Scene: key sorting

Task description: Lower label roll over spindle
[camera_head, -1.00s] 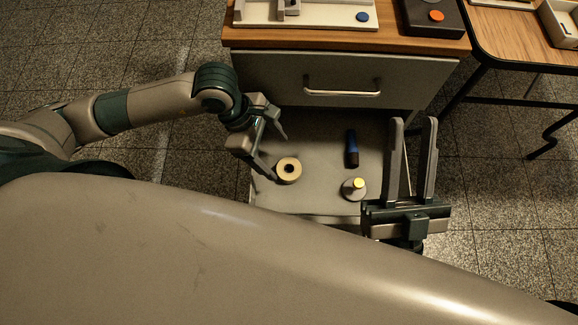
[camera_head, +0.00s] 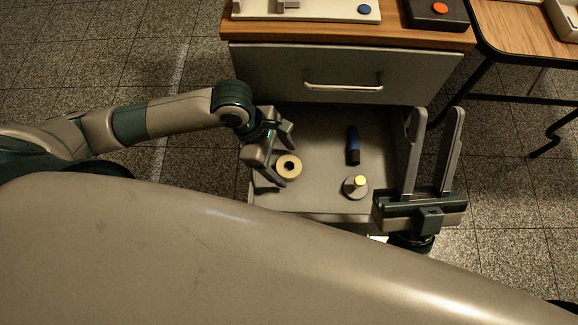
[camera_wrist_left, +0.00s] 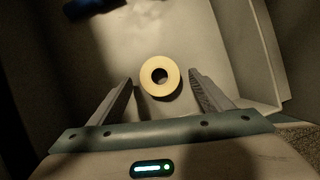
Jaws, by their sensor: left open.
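The label roll (camera_head: 289,177), a pale yellow ring with a dark hole, lies flat in the open drawer. It also shows in the left wrist view (camera_wrist_left: 160,92). My left gripper (camera_head: 287,162) is open, with one finger on each side of the roll; in the wrist view (camera_wrist_left: 160,77) gaps show between fingers and roll. The spindle (camera_head: 354,190), a grey round base with a yellow-topped post, stands bare to the right of the roll. My right gripper (camera_head: 436,112) is open and empty above the drawer's right side.
A dark blue cylinder (camera_head: 353,146) lies in the drawer (camera_head: 320,200) behind the spindle. The closed upper drawer with its handle (camera_head: 343,86) is behind. A wooden table (camera_head: 520,45) stands at the back right. The drawer floor between roll and spindle is clear.

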